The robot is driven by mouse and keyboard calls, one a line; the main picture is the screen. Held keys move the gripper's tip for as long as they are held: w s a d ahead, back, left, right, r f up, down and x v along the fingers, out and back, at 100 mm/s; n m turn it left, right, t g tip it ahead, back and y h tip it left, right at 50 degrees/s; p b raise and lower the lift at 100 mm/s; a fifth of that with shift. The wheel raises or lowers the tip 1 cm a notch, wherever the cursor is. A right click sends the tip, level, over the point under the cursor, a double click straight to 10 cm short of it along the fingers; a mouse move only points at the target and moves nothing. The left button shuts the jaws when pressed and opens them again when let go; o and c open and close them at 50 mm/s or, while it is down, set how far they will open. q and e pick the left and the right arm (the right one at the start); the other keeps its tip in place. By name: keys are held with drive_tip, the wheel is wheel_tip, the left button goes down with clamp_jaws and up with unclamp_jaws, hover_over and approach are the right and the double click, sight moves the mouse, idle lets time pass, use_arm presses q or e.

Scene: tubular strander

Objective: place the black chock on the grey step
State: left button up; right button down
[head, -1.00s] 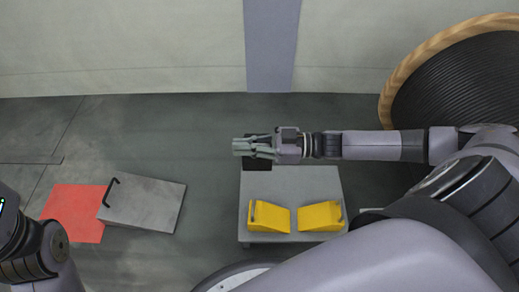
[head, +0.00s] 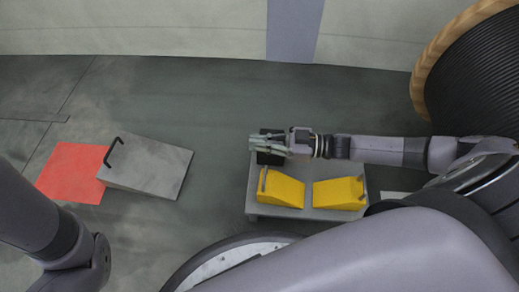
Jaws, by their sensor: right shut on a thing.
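The black chock (head: 270,158) is in the jaws of my right gripper (head: 258,144) and partly hidden by them. My right gripper is shut on it, over the far left part of the grey step (head: 253,188). The step is a low, flat platform in the middle of the head view. From above I cannot tell whether the chock touches the step. Two yellow chocks (head: 283,188) stand on the step's near part, just nearer than the black chock. My left arm shows at the lower left, but its gripper is out of view.
A grey wedge (head: 150,168) with a black handle lies on the floor at left, partly over a red mat (head: 68,174). A large cable reel (head: 475,90) stands at the upper right. The floor between wedge and step is clear. A wall runs along the back.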

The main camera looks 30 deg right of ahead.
sight(263, 158)
wheel_tip(263, 158, down, 3)
drive_tip(key=shift+f+b, duration=0.15)
drive_tip(key=shift+b, duration=0.9)
drive_tip(key=c, duration=1.8)
unclamp_jaws()
drive_tip(key=shift+o, duration=0.2)
